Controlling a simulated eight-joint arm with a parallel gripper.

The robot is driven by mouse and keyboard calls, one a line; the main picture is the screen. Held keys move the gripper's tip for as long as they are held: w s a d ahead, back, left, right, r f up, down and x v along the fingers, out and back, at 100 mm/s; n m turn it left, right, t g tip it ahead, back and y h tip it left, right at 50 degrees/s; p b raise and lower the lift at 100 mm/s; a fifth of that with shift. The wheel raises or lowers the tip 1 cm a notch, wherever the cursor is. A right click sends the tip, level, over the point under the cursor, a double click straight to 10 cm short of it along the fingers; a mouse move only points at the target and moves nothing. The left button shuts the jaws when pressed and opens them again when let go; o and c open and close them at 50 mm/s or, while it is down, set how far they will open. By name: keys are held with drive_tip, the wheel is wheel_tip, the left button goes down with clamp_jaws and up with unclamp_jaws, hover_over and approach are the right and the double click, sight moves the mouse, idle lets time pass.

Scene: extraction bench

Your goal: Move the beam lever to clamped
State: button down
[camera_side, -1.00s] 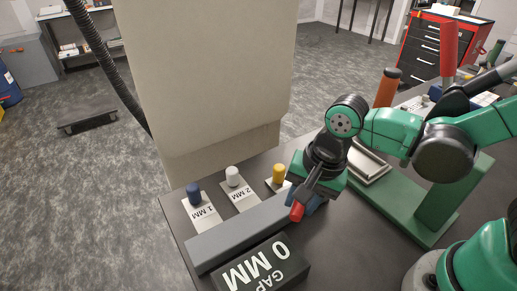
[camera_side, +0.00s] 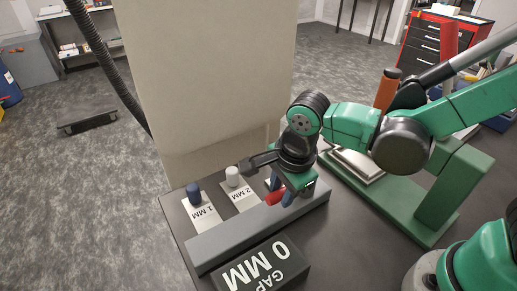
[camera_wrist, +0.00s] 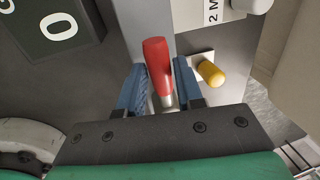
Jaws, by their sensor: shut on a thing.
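The beam lever has a red handle (camera_side: 275,197) and sits at the grey beam (camera_side: 222,238). In the wrist view the red handle (camera_wrist: 157,62) points up the picture, with a short metal stem at its lower end. My gripper (camera_side: 283,192) is shut on the lever. Its blue fingers (camera_wrist: 159,72) lie on either side of the handle and stem. The lever's pivot is hidden by my gripper. A dark sign (camera_side: 265,268) in front of the beam reads "GAP 0 MM".
A beige panel (camera_side: 215,80) rises behind. A green stand (camera_side: 450,195) is at right.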

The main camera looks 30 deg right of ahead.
idle(0.4)
drive_tip(key=c, duration=0.6)
unclamp_jaws()
drive_tip(key=shift+r, duration=0.1)
drive_tip(key=shift+s+r, duration=0.15)
drive_tip(key=shift+r, duration=0.75)
drive_tip(key=shift+s+r, duration=0.2)
drive_tip(key=shift+r, duration=0.7)
drive_tip(key=shift+s+r, duration=0.15)
drive_tip(key=shift+r, duration=0.75)
drive_tip(key=d+n, duration=0.2)
drive_tip(key=d+r+n+t, duration=0.1)
drive_tip(key=d+n, duration=0.1)
drive_tip(key=n, duration=0.1)
drive_tip(key=d+n+t, duration=0.1)
drive_tip(key=d+n, duration=0.1)
drive_tip(key=n, duration=0.1)
drive_tip(key=shift+w+r+y, duration=0.1)
drive_tip(key=shift+r+y, duration=0.1)
drive_tip(key=shift+y, duration=0.1)
drive_tip(key=shift+s+d+r+n+t, duration=0.1)
drive_tip(key=shift+d+n+t, duration=0.4)
drive_tip(key=shift+d+n, duration=0.85)
drive_tip(key=shift+s+d+r+n+t, duration=0.15)
drive_tip(key=shift+d+n+t, duration=0.4)
drive_tip(key=shift+n, duration=1.45)
drive_tip(key=shift+s+d+r+n+t, duration=0.1)
drive_tip(key=shift+d+n+t, duration=0.35)
drive_tip(key=shift+d+n, duration=0.9)
